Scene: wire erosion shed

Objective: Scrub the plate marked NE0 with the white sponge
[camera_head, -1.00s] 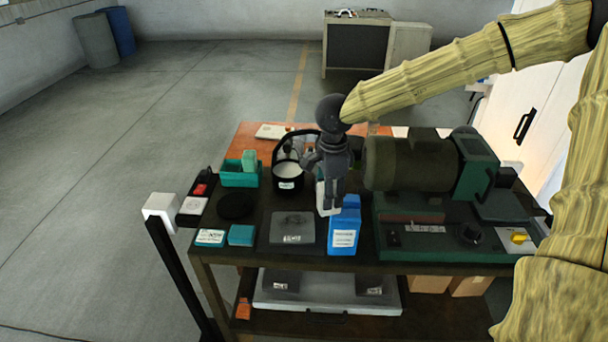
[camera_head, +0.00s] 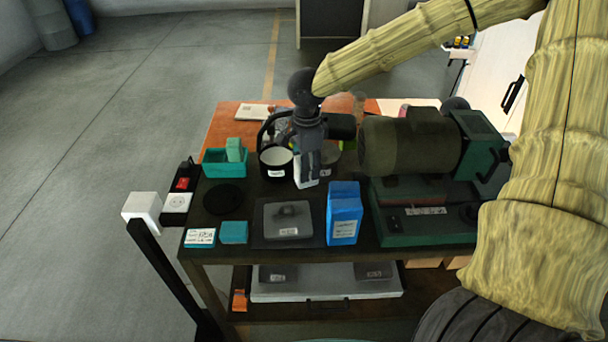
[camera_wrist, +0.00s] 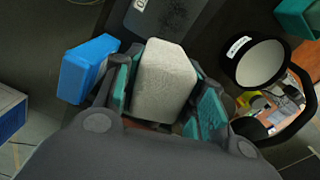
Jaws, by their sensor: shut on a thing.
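My gripper (camera_head: 307,172) points down above the bench and is shut on the white sponge (camera_wrist: 165,80), which fills the space between its teal-padded fingers in the wrist view. In the head view the sponge (camera_head: 306,184) shows as a small white patch under the fingers, behind the grey plate. The grey plate (camera_head: 288,213) lies on a dark mat in front of the sponge. It carries a white label too small to read in the head view. In the wrist view a grey plate (camera_wrist: 170,15) is cut off at the top edge, with its label only partly visible. The sponge appears apart from it.
A blue box (camera_head: 344,213) stands right of the plate. A black container with a white inside (camera_head: 277,162) is close left of my gripper. A green motor machine (camera_head: 410,148) fills the right side. Teal blocks (camera_head: 234,232), a teal tray (camera_head: 222,168) and a black disc (camera_head: 223,199) stand left.

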